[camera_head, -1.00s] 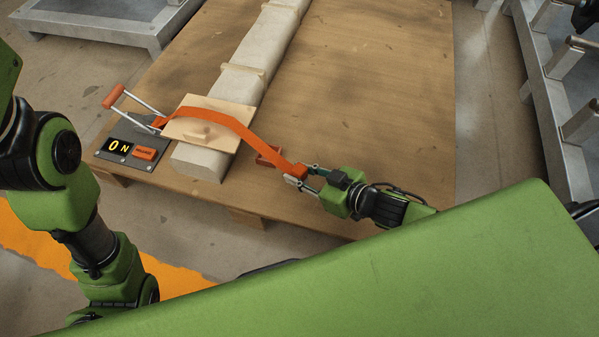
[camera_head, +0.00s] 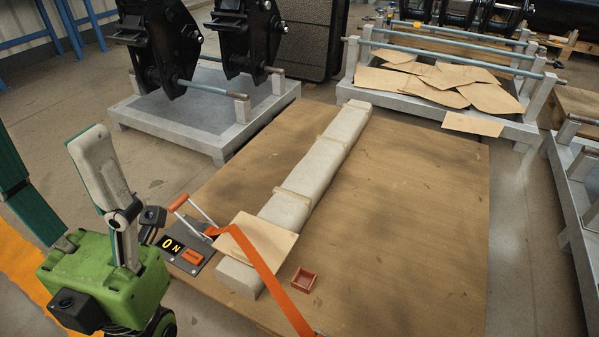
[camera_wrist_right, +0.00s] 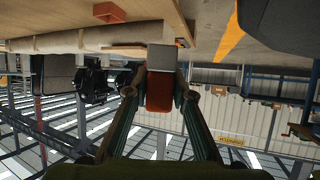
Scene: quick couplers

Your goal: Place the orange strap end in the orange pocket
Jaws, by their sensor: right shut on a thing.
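The orange strap (camera_head: 262,272) runs from the ratchet, over a board on the pale beam, to the bottom edge of the head view. Its end lies outside that view. In the right wrist view, my right gripper (camera_wrist_right: 162,75) is shut on the orange strap end (camera_wrist_right: 159,92), with a pale grey piece at its tip. The orange pocket (camera_head: 303,280), a small open square tray, sits on the wooden table right of the strap. It also shows in the right wrist view (camera_wrist_right: 108,12), apart from the strap end. My left gripper (camera_head: 75,190) is open and empty at the left.
The pale beam (camera_head: 318,174) crosses the wooden table (camera_head: 420,220). The orange-handled ratchet (camera_head: 190,213) stands by a dark "ON" panel (camera_head: 184,254). Metal racks (camera_head: 205,115) stand behind and to the right. The table right of the pocket is clear.

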